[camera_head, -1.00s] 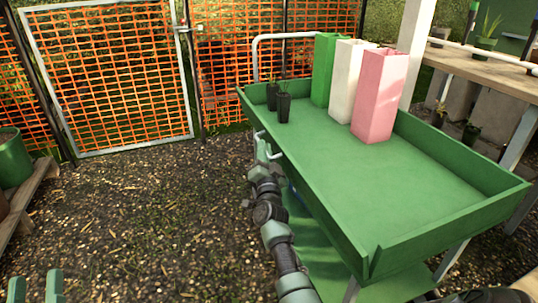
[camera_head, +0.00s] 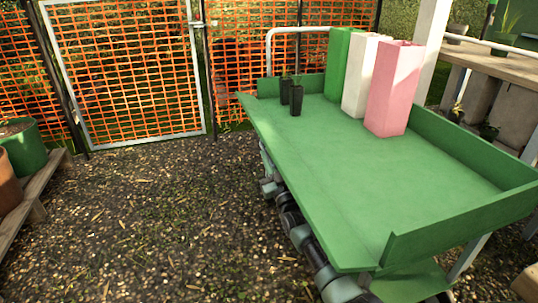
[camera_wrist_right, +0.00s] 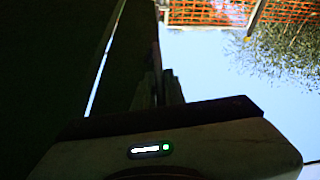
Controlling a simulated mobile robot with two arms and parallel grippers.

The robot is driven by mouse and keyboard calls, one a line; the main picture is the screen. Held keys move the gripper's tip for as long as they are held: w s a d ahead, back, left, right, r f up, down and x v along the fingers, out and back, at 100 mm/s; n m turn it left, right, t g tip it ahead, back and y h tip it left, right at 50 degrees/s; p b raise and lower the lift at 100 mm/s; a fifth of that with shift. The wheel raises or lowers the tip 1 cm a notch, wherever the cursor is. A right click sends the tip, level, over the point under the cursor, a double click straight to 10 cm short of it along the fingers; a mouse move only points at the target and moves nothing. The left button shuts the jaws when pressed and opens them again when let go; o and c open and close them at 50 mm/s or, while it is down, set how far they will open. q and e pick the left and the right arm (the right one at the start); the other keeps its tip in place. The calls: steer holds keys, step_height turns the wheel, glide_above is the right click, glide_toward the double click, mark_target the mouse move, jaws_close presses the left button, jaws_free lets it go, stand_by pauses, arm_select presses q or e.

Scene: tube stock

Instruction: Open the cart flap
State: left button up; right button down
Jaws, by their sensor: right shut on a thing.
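The green cart (camera_head: 420,185) stands at the right in the head view. Its left side flap (camera_head: 315,200) lies folded outward, about level with the bed, while the right, far and near walls stand upright. My right arm passes under the flap's outer side, and the flap mostly hides the hand in the head view. In the right wrist view my right gripper (camera_wrist_right: 158,88) is shut at the edge of a large dark panel, which looks like the flap's underside. The exact grip is too dark to see. My left gripper is out of view.
Tall green (camera_head: 338,62), white (camera_head: 361,75) and pink (camera_head: 392,90) planters and two small black pots (camera_head: 296,101) stand on the cart bed. An orange mesh gate (camera_head: 125,75) is behind. A wooden bench (camera_head: 490,60) stands at right. Gravel at left is clear.

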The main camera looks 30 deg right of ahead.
steer(key=shift+d+f+n+y+b, duration=0.1)
steer(key=shift+f+n+y, duration=0.4)
steer(key=shift+n, duration=0.5)
steer(key=shift+d+f+n+y+b, duration=0.15)
steer(key=shift+f+n+y, duration=0.35)
steer(key=shift+n, duration=0.5)
steer(key=shift+d+f+n+y+b, duration=0.1)
steer(key=shift+f+n+y, duration=0.25)
steer(key=shift+n+y, duration=0.45)
steer(key=shift+n+g, duration=0.3)
steer(key=c, duration=1.5)
jaws_free()
steer(key=shift+s, duration=0.1)
